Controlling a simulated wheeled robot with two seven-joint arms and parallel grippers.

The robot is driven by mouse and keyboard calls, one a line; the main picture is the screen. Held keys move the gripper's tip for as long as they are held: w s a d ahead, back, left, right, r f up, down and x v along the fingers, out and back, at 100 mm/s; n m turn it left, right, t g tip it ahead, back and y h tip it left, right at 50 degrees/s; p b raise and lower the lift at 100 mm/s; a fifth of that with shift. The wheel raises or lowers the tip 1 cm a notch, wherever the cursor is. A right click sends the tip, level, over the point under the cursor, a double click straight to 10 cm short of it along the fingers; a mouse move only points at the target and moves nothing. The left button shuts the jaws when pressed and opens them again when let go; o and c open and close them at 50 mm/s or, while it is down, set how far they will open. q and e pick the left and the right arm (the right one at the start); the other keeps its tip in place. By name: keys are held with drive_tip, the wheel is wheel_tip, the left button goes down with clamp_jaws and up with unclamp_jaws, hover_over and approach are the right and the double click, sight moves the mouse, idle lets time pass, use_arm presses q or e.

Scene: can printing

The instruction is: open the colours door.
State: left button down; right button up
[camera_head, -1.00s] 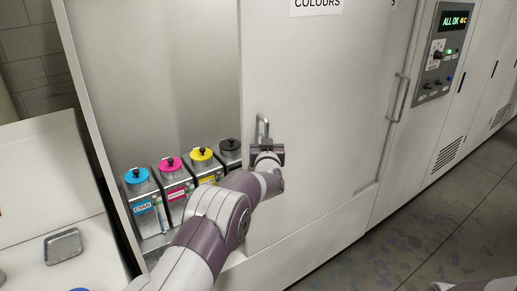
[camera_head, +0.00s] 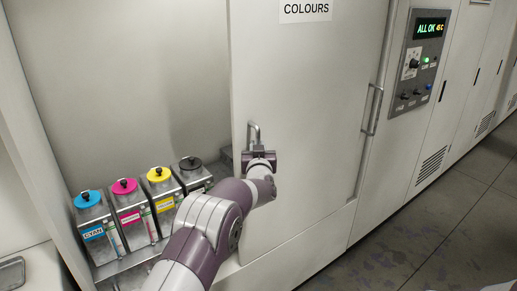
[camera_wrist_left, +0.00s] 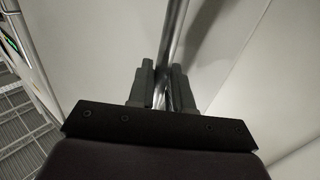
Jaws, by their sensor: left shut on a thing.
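The colours door (camera_head: 300,110) is a pale panel with a "COLOURS" label (camera_head: 305,10) near its top. It stands partly open, with its left edge away from the cabinet's left side. A metal bar handle (camera_head: 253,133) is near that edge. My left gripper (camera_head: 259,154) is shut on the handle. In the left wrist view the handle bar (camera_wrist_left: 173,45) runs up between the two dark fingers (camera_wrist_left: 162,85). My right gripper is out of view.
Inside the opening stand cyan (camera_head: 92,225), magenta (camera_head: 132,210), yellow (camera_head: 165,195) and black (camera_head: 192,175) containers on a metal shelf. Right of the door are another long handle (camera_head: 372,108) and a control panel (camera_head: 419,65) reading "ALL OK". The floor (camera_head: 420,235) at right is clear.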

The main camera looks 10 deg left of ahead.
use_arm(q)
drive_tip(key=c, duration=1.2)
unclamp_jaws()
drive_tip(key=shift+c, duration=0.2)
drive_tip(key=shift+s, duration=0.1)
drive_tip(key=b+v, duration=0.3)
drive_tip(key=v, duration=0.9)
drive_tip(key=shift+s, duration=0.4)
